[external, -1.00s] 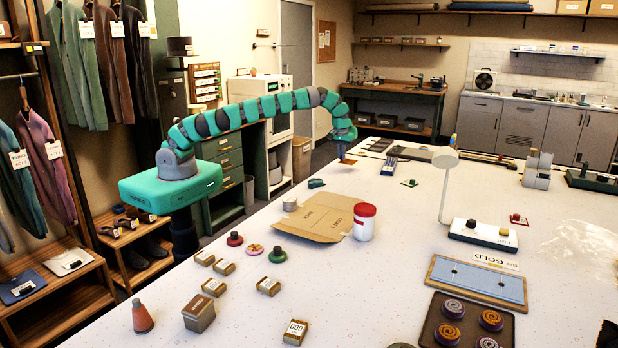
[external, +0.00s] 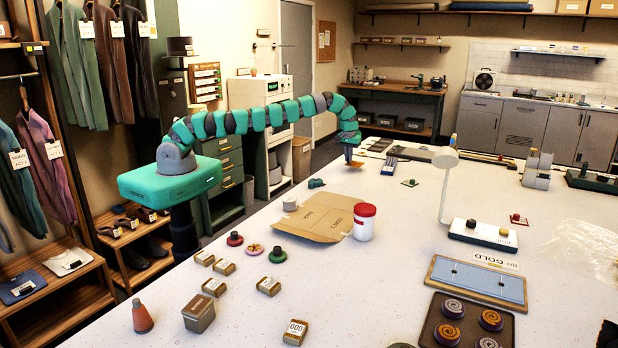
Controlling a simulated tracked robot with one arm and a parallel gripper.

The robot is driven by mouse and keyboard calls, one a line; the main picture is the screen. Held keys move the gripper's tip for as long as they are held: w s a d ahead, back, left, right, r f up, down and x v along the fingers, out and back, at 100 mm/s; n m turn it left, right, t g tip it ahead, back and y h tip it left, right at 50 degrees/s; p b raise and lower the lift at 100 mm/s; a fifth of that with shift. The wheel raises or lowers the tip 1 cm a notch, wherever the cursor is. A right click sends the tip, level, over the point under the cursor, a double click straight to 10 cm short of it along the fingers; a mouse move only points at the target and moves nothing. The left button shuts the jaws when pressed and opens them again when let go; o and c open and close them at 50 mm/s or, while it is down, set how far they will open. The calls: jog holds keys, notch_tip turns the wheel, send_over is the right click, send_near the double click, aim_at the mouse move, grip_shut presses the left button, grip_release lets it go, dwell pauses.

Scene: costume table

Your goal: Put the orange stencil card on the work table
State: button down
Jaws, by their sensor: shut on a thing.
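The orange stencil card (external: 354,164) is a small flat orange-brown piece below the tip of my arm, near the far left edge of the white work table (external: 330,270). My gripper (external: 349,157) is at the end of the arm, pointing down, and is shut on the card. The card looks about level, at or just above the table top; I cannot tell whether it touches. The fingers are small and partly hidden by the arm's end.

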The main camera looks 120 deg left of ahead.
jog(key=shift+f+p, duration=0.3)
jog(key=shift+f, duration=1.05)
jog(key=c, duration=1.6)
grip_release()
jog(key=shift+f, duration=0.1)
jog(key=shift+o, duration=0.2)
notch_tip(320, 180, up, 12)
jog(key=d, duration=0.1)
jog(key=shift+d+b, duration=0.2)
jog(key=shift+b, duration=0.2)
